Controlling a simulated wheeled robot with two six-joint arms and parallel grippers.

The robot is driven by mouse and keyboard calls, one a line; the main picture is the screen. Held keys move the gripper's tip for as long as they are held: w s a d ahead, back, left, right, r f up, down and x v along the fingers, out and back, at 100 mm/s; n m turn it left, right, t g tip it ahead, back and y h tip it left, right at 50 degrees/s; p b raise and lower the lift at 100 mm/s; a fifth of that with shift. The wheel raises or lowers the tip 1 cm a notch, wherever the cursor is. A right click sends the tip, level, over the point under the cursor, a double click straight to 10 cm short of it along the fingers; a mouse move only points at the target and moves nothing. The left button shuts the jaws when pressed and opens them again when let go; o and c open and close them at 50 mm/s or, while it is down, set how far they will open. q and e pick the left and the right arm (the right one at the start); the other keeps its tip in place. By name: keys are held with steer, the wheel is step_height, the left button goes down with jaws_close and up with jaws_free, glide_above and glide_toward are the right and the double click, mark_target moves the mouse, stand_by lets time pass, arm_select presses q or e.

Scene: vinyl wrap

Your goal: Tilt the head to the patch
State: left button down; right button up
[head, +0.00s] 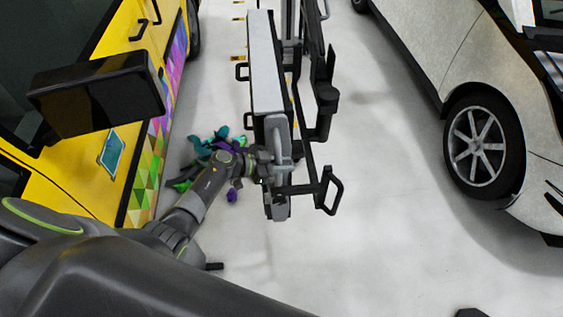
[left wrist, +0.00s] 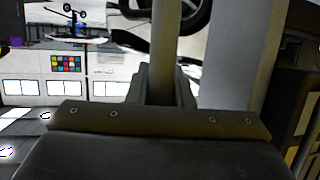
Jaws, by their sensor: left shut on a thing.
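The patch (head: 111,153) is a small teal diamond on the yellow vehicle's door. The head looks like the long grey panel (head: 264,62) of a black-framed stand, standing apart from the vehicle; its front face is hidden. My left gripper (head: 273,163) is shut on a grey handle (head: 283,139) at the near end of this unit. In the left wrist view, my left gripper (left wrist: 163,92) closes around a grey bar (left wrist: 165,45), with a wider grey panel (left wrist: 235,60) beside it. My right gripper is out of view.
The yellow vehicle (head: 62,178) with its black mirror (head: 97,95) stands at the left. Teal, green and purple scraps (head: 205,146) lie on the floor near my left arm. A white car (head: 470,60) stands at the right. Pale floor (head: 390,180) between is clear.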

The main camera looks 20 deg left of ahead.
arm_select(q)
steer(key=shift+w+d+r, duration=0.1)
steer(key=shift+w+r, duration=0.1)
steer(key=shift+r, duration=0.1)
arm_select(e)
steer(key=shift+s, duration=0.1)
arm_select(q)
steer(key=c, duration=1.4)
jaws_free()
steer(key=shift+w+f, duration=0.1)
steer(key=shift+o, duration=0.5)
steer(key=shift+f, duration=0.2)
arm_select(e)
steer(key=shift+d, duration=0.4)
arm_select(q)
steer(key=b+v, duration=0.1)
steer(key=v, duration=1.6)
steer(key=shift+b, duration=0.35)
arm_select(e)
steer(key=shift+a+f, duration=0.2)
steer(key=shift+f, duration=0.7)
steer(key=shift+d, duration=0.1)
